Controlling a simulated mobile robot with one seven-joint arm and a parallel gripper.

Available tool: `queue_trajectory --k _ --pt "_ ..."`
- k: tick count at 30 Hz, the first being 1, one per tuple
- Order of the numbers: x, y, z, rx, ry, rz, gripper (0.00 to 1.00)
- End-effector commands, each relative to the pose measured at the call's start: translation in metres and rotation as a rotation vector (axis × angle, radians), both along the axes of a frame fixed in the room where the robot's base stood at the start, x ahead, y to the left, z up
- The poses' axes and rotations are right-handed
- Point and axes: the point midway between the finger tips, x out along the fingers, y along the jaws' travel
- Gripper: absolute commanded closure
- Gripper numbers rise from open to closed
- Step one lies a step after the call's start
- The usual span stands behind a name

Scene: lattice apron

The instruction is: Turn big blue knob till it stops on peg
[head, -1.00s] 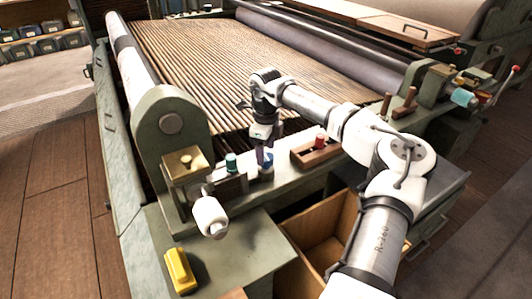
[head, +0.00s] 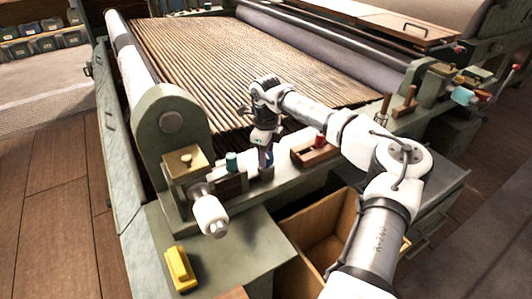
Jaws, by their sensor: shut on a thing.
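The fingers cover part of the knob, and the peg cannot be made out. A smaller teal knob (head: 232,161) stands just left of it on the same rail.
A wooden block with a red knob (head: 319,141) lies to the right on the rail. A white roller handle (head: 210,214) and a brass block (head: 184,161) are at left. A yellow block (head: 180,268) rests on the lower ledge. An open wooden drawer (head: 325,240) is below.

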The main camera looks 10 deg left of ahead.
Motion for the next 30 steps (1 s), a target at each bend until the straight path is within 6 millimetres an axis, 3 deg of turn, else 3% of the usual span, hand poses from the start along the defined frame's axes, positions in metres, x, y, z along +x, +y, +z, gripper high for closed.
queue_trajectory --k 11,30 --pt "0.0002 -0.0003 -0.0001 -0.002 0.0 -0.143 0.8" --pt "0.0004 -0.0003 -0.0004 -0.001 -0.001 -0.732 0.8"
